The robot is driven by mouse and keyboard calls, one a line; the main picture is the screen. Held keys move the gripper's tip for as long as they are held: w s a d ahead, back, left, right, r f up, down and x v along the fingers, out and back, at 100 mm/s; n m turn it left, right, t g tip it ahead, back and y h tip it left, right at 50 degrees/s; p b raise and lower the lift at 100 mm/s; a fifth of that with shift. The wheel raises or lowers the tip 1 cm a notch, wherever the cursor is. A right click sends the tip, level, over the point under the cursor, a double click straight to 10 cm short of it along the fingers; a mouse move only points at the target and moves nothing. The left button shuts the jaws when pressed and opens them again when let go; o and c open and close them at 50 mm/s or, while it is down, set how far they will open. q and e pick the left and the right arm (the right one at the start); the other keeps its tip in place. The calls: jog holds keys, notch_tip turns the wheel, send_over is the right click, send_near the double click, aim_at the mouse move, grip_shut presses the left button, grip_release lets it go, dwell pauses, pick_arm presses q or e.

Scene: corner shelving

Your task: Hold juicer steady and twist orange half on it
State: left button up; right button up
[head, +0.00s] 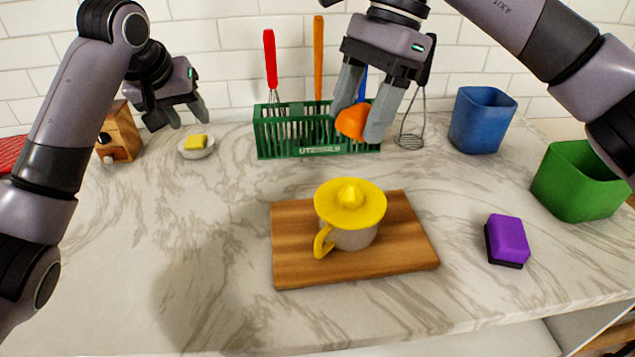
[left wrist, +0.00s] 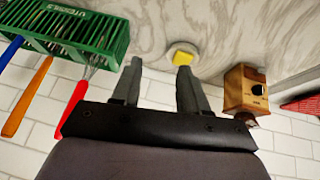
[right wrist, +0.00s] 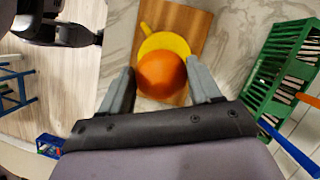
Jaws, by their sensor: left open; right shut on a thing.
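The juicer (head: 348,205) has a yellow reamer top with a handle over a grey cup. It stands upright on the wooden board (head: 295,262) and shows partly in the right wrist view (right wrist: 165,42). My right gripper (head: 362,118) is shut on the orange half (head: 352,122), holding it in the air above and behind the juicer, in front of the green utensil basket. The orange half also shows between the fingers in the right wrist view (right wrist: 162,75). My left gripper (head: 166,117) is open and empty at the back left, above the counter and well away from the juicer.
A green utensil basket (head: 275,140) stands at the back. A small dish with a yellow piece (head: 196,143) and a wooden box (head: 118,135) are at back left. A blue bin (head: 482,120), green bin (head: 580,182) and purple sponge (head: 508,240) are at right. The front-left counter is clear.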

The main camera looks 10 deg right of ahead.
pick_arm(q)
jog(key=s+d+m+g+h, duration=0.1)
jog(key=s+d+m, duration=0.25)
jog(key=d, duration=0.35)
jog(key=s+d+m+g, duration=0.2)
jog(key=s+d, duration=0.3)
jog(key=d, duration=0.1)
jog(key=m+g+y, duration=0.2)
jog(key=m+g, duration=0.1)
jog(key=m, duration=0.2)
send_over(317, 237)
jog(key=shift+w+f, duration=0.1)
jog(key=shift+f, duration=0.35)
jog(key=shift+f+m, duration=0.2)
jog(key=shift+m, duration=0.05)
notch_tip(317, 237, down, 12)
jog(key=shift+r, duration=0.2)
grip_shut()
